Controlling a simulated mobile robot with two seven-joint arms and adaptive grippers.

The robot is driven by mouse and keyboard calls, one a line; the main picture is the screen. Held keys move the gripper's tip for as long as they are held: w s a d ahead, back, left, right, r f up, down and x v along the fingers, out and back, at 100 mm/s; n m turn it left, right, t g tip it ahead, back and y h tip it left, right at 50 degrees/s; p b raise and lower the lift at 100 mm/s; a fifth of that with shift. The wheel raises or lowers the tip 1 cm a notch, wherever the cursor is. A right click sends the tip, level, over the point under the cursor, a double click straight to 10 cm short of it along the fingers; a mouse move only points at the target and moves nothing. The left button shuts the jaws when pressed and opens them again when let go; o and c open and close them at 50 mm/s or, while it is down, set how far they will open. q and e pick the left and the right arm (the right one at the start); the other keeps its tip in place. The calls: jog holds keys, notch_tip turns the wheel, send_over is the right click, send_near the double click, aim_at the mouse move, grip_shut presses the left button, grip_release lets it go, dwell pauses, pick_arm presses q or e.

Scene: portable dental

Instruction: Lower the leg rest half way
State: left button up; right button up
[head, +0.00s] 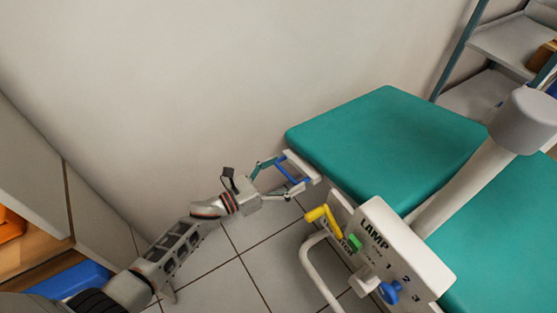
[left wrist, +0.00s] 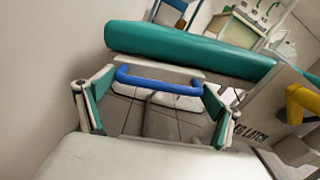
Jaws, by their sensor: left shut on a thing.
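The leg rest is the teal padded section (head: 385,135) of the chair, and it looks about level in the head view. Its padded end also shows across the upper left wrist view (left wrist: 185,50). A blue handle (left wrist: 158,83) is fixed to the pale frame under that end. My left gripper (head: 292,173) is at this end, its two fingers at either end of the blue handle, shut on it. A yellow lever (head: 322,214) stands beside the leg rest and also shows in the left wrist view (left wrist: 300,103). My right gripper is not in view.
A white panel (head: 385,243) marked LAMP, with a green button and a blue knob (head: 389,291), stands near the yellow lever. A curved pale tube (head: 311,262) is below. A wall is behind the leg rest; shelves (head: 505,45) are upper right. Tiled floor (head: 250,255) lies open below my arm.

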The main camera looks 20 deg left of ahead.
pick_arm(q)
jog(key=shift+s+d+f+n, duration=0.15)
jog(key=shift+f+n, duration=0.1)
jog(key=shift+f, duration=0.35)
jog(key=shift+s+d+f+n, duration=0.1)
jog(key=shift+f+n, duration=0.1)
jog(key=shift+f, duration=0.45)
jog(key=shift+s+d+f+n, duration=0.15)
jog(key=shift+f+n, duration=0.1)
jog(key=shift+f, duration=0.35)
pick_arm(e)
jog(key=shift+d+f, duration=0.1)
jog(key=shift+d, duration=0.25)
pick_arm(q)
jog(key=o, duration=1.3)
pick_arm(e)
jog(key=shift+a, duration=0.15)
pick_arm(q)
jog(key=v, duration=1.2)
